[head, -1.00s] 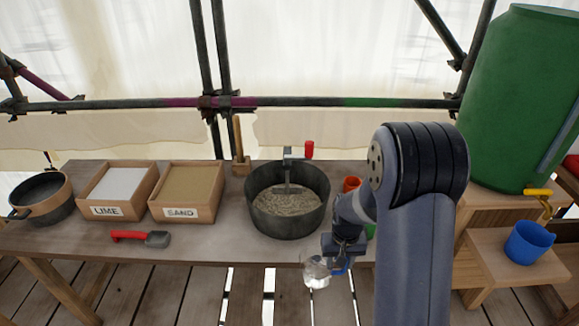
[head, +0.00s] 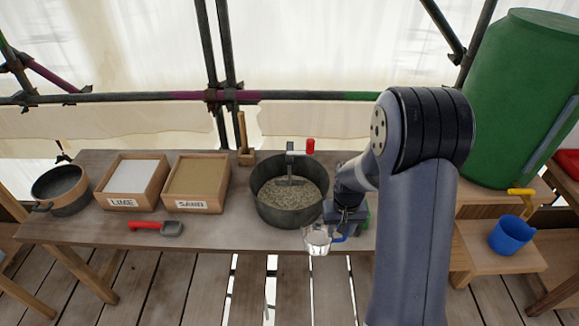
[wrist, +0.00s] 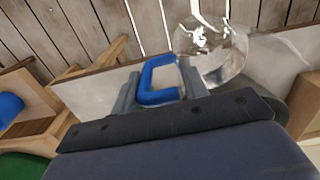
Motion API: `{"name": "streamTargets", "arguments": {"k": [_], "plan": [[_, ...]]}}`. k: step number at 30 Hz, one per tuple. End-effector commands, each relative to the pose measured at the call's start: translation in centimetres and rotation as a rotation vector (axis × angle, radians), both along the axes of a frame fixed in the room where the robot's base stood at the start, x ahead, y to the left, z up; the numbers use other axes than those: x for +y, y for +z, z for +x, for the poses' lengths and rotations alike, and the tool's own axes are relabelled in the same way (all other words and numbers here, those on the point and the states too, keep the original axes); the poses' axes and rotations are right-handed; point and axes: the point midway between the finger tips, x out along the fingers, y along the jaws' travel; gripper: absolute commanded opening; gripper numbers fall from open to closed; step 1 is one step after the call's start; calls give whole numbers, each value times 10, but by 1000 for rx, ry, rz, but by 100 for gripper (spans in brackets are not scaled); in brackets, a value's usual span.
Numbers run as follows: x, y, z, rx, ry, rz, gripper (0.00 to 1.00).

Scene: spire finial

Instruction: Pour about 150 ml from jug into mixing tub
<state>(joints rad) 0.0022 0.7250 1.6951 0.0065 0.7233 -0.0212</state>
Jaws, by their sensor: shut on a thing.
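My gripper (head: 343,224) is shut on the blue handle (wrist: 158,82) of a clear jug (head: 317,238). The jug also shows in the wrist view (wrist: 212,55), beyond the blue handle. In the head view it hangs at the table's front edge, just in front of the mixing tub and a little to its right. The mixing tub (head: 284,217) is a dark round tub with a grey-brown grainy mix and a paddle in it. It stands on the table. The jug appears roughly upright; its fill level is hard to tell.
Boxes of lime (head: 128,203) and sand (head: 193,206) and a red-handled scoop (head: 157,227) are left of the tub. A round sieve or pan (head: 62,190) is at far left. A green barrel (head: 520,100) and blue cup (head: 511,235) stand right. Scaffold poles run behind.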

Motion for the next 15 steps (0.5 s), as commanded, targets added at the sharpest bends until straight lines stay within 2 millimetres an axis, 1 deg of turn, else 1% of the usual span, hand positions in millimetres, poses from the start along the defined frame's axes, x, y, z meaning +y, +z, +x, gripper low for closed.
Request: {"name": "streamTargets", "arguments": {"k": [1, 8, 15], "plan": [[0, 1, 7, -4, 20, 0, 0], [1, 14, 36, -6, 145, 0, 0], [3, 39, 79, -5, 357, 1, 0]]}}
